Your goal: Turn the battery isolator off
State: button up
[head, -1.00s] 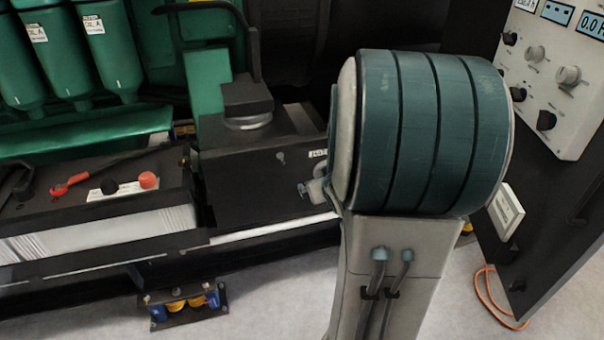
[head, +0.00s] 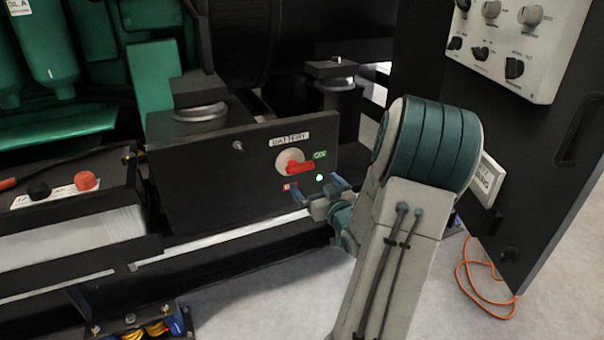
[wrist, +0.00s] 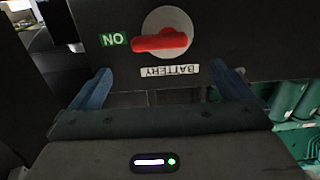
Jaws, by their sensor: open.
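The battery isolator is a red handle (head: 300,167) on a pale round plate (head: 285,157), set in a black panel under a "BATTERY" label (head: 289,139). The handle points right, toward the green ON label (head: 320,155). A green light (head: 320,178) glows below it, and a red label (head: 290,187) sits lower left, partly legible. My gripper (head: 325,193) is open and empty, just below and right of the handle. The wrist view shows the red handle (wrist: 162,41) upside down beyond and between my spread blue fingers (wrist: 165,85), apart from them.
The black panel box (head: 200,195) faces me. A battery with black and red terminal caps (head: 85,181) stands at left. A grey control panel (head: 505,45) hangs at upper right. An orange cable (head: 470,285) lies on the clear floor.

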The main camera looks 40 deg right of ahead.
aim_at(302, 168)
jog(key=b+x, duration=0.1)
jog(key=x, duration=0.8)
jog(key=shift+b, duration=0.4)
jog(key=c, duration=0.9)
